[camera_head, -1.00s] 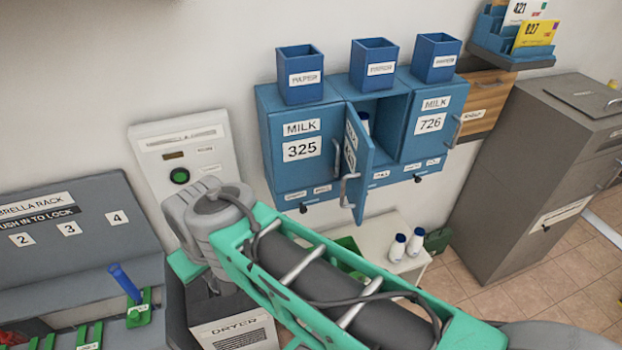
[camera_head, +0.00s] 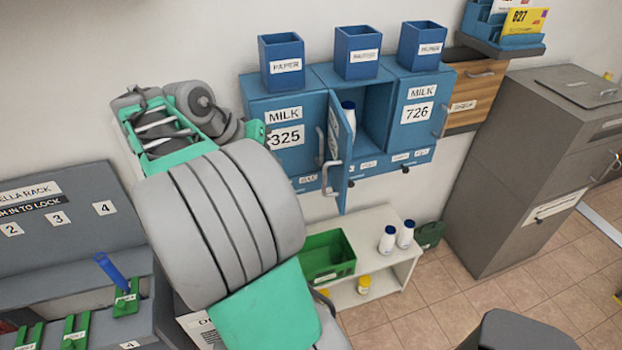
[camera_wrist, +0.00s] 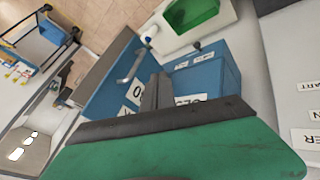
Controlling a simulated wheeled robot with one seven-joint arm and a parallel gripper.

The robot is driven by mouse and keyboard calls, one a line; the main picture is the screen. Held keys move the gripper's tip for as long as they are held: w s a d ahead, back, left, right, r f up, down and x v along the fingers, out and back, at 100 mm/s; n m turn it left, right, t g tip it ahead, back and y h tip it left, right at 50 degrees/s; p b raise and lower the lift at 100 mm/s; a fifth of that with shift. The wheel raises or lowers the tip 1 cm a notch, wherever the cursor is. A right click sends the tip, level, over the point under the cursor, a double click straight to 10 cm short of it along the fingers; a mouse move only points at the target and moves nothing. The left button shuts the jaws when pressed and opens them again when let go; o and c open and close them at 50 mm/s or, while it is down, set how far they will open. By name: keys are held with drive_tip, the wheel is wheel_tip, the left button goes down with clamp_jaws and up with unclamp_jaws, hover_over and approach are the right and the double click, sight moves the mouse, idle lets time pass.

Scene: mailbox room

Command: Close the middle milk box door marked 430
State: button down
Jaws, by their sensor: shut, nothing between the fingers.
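The middle milk box door (camera_head: 340,150) stands swung open, roughly square to the cabinet front, with its handle at the free edge. Its outer face faces left. The open middle compartment (camera_head: 376,115) holds a white bottle (camera_head: 348,112). In the wrist view the door (camera_wrist: 112,82) shows its handle and part of its number, ending in 30. My gripper (camera_wrist: 158,82) is shut and empty, between the door's outer face and the 325 front (camera_wrist: 212,75). Contact with the door cannot be told. In the head view the fingers are not clearly seen; my arm ends beside the 325 door (camera_head: 285,125).
The 726 door (camera_head: 418,110) is closed on the right. Blue bins (camera_head: 282,62) stand on top of the cabinet. Below are a white shelf (camera_head: 378,228) with bottles and a green bin (camera_head: 328,256). A grey cabinet (camera_head: 530,170) stands right, the umbrella rack (camera_head: 70,220) left.

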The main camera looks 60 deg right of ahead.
drive_tip(key=s+d+f, duration=0.7)
drive_tip(key=shift+f+p, duration=0.3)
drive_tip(key=shift+f, duration=0.1)
